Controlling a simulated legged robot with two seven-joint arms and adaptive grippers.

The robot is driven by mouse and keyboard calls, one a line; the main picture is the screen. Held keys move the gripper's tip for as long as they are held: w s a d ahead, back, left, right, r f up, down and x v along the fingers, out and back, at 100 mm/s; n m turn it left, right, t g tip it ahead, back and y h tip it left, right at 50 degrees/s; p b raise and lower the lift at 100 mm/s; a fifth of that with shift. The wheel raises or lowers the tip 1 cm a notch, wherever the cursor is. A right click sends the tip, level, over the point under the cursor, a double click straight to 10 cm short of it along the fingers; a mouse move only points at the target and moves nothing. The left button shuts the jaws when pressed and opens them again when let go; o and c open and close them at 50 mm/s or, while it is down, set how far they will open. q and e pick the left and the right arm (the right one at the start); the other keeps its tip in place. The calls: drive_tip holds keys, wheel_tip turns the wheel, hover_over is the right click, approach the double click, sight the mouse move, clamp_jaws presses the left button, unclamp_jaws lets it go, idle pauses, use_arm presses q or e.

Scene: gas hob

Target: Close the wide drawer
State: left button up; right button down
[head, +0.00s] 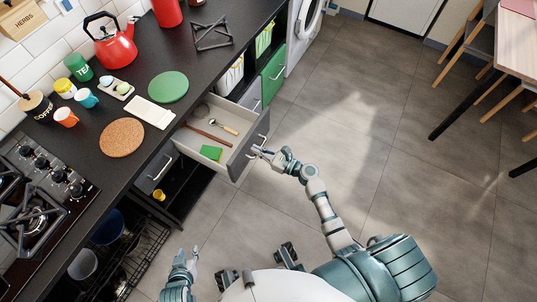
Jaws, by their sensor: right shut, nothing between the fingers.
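The wide drawer (232,117) stands pulled out from under the black counter, in the middle of the head view. Its grey front faces right and has a handle. Inside lie a brown rolling pin (204,133), a small light-headed utensil (224,127) and a green item (211,152). My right gripper (259,151) is shut and empty, at the outer face of the drawer front near the handle; I cannot tell whether it touches. My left gripper (189,257) is low in the view, away from the drawer, with its fingers apart and empty.
The counter holds a red kettle (115,45) and a cork mat (122,138).

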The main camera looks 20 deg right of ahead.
drive_tip(key=shift+w+a, duration=0.1)
drive_tip(key=shift+w, duration=0.2)
use_arm(q)
drive_tip(key=shift+w+d+r, duration=0.2)
drive_tip(key=shift+w+d, duration=0.05)
drive_tip(key=shift+d, duration=0.25)
use_arm(e)
drive_tip(key=shift+w+f, duration=0.1)
drive_tip(key=shift+w, duration=0.05)
use_arm(q)
drive_tip(key=shift+a, duration=0.1)
